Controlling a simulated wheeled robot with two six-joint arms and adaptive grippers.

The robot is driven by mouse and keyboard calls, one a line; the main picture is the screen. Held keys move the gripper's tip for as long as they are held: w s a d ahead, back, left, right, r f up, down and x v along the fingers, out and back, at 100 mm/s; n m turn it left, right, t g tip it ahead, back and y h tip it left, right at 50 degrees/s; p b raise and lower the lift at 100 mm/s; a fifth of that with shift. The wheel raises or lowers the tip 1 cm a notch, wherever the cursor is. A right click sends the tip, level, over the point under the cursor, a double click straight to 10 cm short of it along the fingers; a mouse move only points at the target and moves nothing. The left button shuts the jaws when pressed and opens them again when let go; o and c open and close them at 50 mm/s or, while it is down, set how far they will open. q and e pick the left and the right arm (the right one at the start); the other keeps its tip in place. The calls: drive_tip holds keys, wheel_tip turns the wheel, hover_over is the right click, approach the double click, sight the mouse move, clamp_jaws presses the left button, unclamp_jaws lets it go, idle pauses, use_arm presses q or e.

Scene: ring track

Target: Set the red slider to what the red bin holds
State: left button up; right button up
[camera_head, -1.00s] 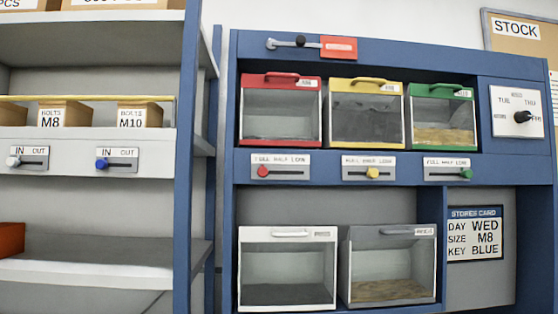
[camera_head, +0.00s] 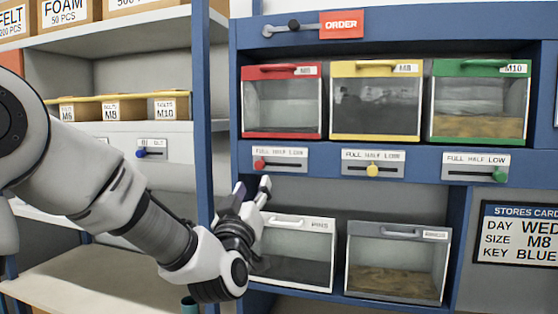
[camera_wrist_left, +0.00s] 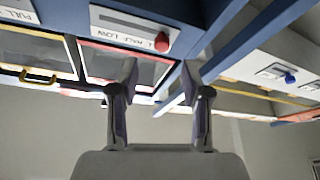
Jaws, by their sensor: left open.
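The red slider (camera_head: 260,164) is a red knob at the left end of its slot, under FULL on the plate. It also shows in the left wrist view (camera_wrist_left: 162,42), just beyond the fingertips. The red bin (camera_head: 282,100) hangs above it, red-framed with a clear front and labelled M6. Its inside looks mostly pale grey, with a thin darker band low down; I cannot tell its contents surely. My left gripper (camera_head: 252,188) is open and empty, just below the slider and apart from it. My right gripper is not in view.
Yellow (camera_head: 372,170) and green (camera_head: 499,175) knobs sit to the right. White (camera_head: 300,223) and grey (camera_head: 400,233) bins stand below. A blue upright (camera_head: 199,120) and shelves are at left. An ORDER lever (camera_head: 293,25) is above.

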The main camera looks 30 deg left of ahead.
sight(259, 166)
use_arm(q)
drive_tip(key=x, duration=0.2)
drive_tip(key=p+x, duration=0.1)
drive_tip(key=x, duration=0.2)
drive_tip(key=p+x, duration=0.1)
drive_tip(key=x, duration=0.2)
drive_tip(key=shift+d+r, duration=0.2)
drive_tip(key=shift+r, duration=0.1)
drive_tip(key=shift+a+p, duration=0.3)
drive_tip(key=shift+s+a+f, duration=0.1)
drive_tip(key=shift+s+a, duration=0.1)
drive_tip(key=shift+a, duration=0.1)
drive_tip(key=shift+w+d, duration=0.15)
drive_tip(key=shift+d, duration=0.2)
clamp_jaws()
drive_tip(key=shift+a, duration=0.1)
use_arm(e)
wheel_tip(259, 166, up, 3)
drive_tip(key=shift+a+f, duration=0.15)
